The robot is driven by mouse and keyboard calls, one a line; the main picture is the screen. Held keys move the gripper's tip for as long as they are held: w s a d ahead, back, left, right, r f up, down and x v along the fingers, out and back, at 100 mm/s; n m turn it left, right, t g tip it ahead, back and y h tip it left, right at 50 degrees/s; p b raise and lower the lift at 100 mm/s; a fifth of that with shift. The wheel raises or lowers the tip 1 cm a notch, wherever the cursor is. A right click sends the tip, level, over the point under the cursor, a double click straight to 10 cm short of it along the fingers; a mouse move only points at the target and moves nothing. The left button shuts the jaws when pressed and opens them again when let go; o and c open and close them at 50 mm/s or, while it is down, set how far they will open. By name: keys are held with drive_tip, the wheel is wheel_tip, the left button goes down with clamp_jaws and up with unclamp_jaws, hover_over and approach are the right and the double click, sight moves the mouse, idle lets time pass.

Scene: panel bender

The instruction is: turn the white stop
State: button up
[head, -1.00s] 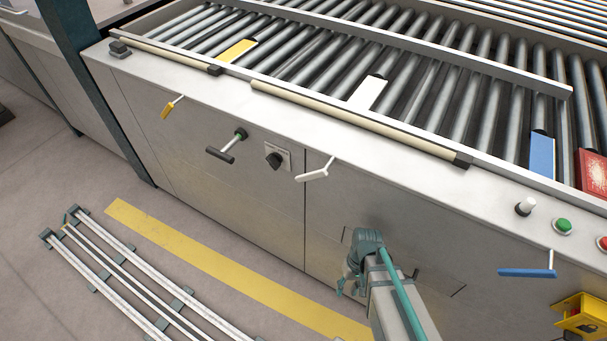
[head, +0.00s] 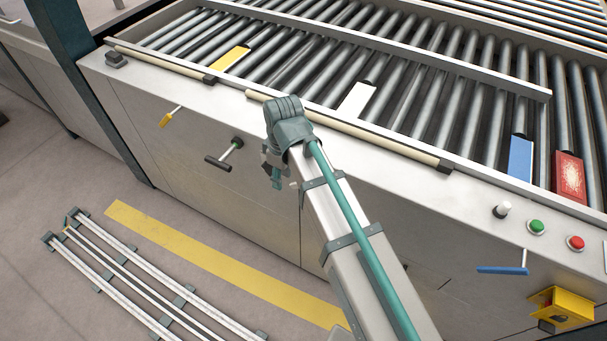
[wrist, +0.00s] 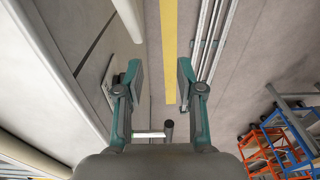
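The white stop (head: 357,99) is a flat white plate among the rollers. The white-handled lever on the front panel is mostly hidden behind my arm in the head view; a small white end (head: 293,186) shows beside it. In the wrist view a pale rounded bar (wrist: 128,18), likely that white handle, lies at the top, beyond my fingertips. My gripper (wrist: 163,72) is open, with nothing between its fingers. In the head view my gripper (head: 274,174) hangs in front of the panel, between the black lever and the white end.
The black lever (head: 219,162) is close by on the left; its handle shows low in the wrist view (wrist: 168,131). A yellow lever (head: 167,120) and a blue lever (head: 502,270) are farther off. Floor rails (head: 125,280) lie at lower left.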

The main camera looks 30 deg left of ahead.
drive_tip(key=shift+h, duration=0.4)
drive_tip(key=w+d+r, duration=0.1)
drive_tip(key=r, duration=0.1)
drive_tip(key=d+r+p, duration=0.1)
drive_tip(key=r, duration=0.1)
drive_tip(key=w+d+r+p, duration=0.1)
drive_tip(key=r, duration=0.2)
drive_tip(key=shift+w+d, duration=0.3)
drive_tip(key=shift+d, duration=0.1)
drive_tip(key=shift+d+m, duration=0.1)
drive_tip(key=shift+m, duration=0.2)
drive_tip(key=shift+f+p, duration=1.3)
drive_tip(key=shift+f, duration=4.1)
clamp_jaws()
